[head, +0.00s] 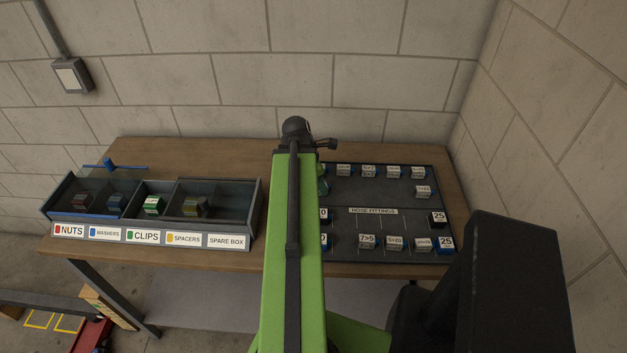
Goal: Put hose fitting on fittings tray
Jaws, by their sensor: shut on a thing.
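The fittings tray (400,225) is a dark, flat board on the right half of the wooden bench, with a "HOSE FITTINGS" label. The dark end of my arm shows past the far end of the green link. My gripper's fingers and anything between them are hidden behind the arm. A small dark green shape (322,186) shows beside the arm; I cannot tell what it is.
A compartment bin (225,222) labelled nuts, washers, clips, spacers and spare box stands on the bench's left. A blue piece (110,164) lies behind it. Block walls close the back and right. The tray's middle has bare room.

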